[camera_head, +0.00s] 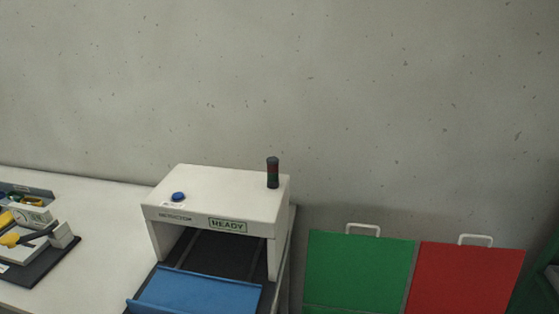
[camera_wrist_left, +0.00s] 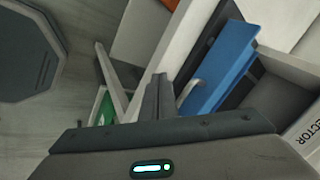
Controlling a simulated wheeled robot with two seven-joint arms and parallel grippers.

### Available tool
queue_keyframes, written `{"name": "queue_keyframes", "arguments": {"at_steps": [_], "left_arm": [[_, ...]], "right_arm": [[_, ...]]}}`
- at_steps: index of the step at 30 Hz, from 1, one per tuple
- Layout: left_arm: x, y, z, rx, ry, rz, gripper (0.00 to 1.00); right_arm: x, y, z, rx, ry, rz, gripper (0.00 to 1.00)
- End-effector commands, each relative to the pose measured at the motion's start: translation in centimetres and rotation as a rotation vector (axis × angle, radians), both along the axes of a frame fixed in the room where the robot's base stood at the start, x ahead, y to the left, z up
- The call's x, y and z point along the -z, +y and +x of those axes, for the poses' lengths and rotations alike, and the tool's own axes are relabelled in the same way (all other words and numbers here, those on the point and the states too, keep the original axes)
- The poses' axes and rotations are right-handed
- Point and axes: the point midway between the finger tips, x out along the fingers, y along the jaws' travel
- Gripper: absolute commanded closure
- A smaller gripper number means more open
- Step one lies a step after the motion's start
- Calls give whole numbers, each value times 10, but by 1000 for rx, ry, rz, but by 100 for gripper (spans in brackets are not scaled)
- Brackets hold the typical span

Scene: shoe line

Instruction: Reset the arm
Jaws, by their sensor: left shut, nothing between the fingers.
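My left gripper (camera_wrist_left: 158,88) shows in the left wrist view, its two dark fingers together with nothing between them. It appears in front of the detector's blue flap or tray (camera_wrist_left: 226,58); the distance between them cannot be told. Neither gripper nor arm shows in the head view. There, the white detector (camera_head: 218,190) stands at the centre left, with a "READY" sign, a blue button (camera_head: 178,196) and a dark signal lamp (camera_head: 273,172) on top. The blue flap or tray (camera_head: 200,291) lies at its front opening.
A green panel (camera_head: 358,270) and a red panel (camera_head: 466,279), each with a white handle, stand right of the detector. A white table (camera_head: 105,205) at the left carries a dark mat (camera_head: 44,266) with tools and small parts. A plain grey wall (camera_head: 300,80) fills the back.

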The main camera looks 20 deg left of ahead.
Motion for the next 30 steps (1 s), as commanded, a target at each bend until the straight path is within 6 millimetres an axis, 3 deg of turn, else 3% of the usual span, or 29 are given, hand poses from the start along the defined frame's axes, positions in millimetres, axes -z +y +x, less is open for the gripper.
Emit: {"name": "queue_keyframes", "arguments": {"at_steps": [6, 15, 27, 30], "left_arm": [[33, -52, -35, -185, 41, -143, 100], [55, -116, -70, -406, 104, -294, 100], [62, -169, -92, -572, 162, -403, 100], [86, -168, -88, -574, 171, -396, 100]], "right_arm": [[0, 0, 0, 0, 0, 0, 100], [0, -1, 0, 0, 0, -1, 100], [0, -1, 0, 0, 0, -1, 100], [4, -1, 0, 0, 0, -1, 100]]}}
